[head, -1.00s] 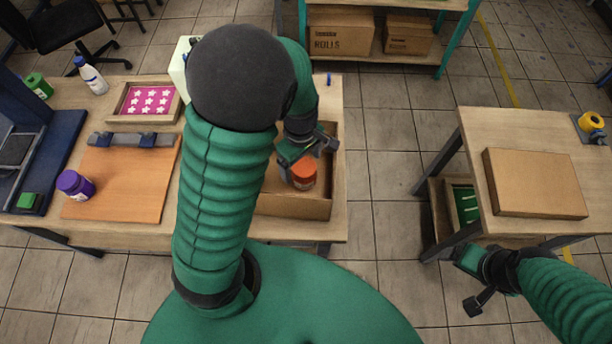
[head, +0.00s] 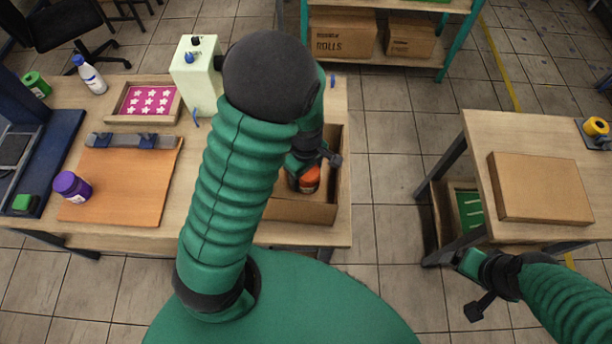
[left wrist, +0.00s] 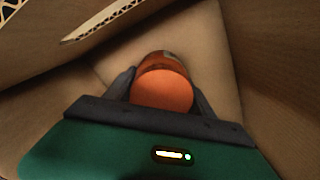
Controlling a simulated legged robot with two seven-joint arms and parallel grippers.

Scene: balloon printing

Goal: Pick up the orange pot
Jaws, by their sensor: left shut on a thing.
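The orange pot (head: 309,180) stands inside an open cardboard box (head: 300,209) on the left table. My left gripper (head: 305,168) reaches down into the box from above and is shut on the pot. In the left wrist view, the pot's round orange lid (left wrist: 163,92) sits between the two dark fingers of my left gripper (left wrist: 162,86), one on each side. The pot's lower part is mostly hidden. My right gripper (head: 474,283) hangs beside the right table, away from the pot; its jaws are not clear.
The box walls stand close around the pot. A pale green machine (head: 196,75) stands behind my left arm. A purple jar (head: 73,186) stands on an orange board (head: 125,195) at left. A closed cardboard box (head: 541,188) lies on the right table.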

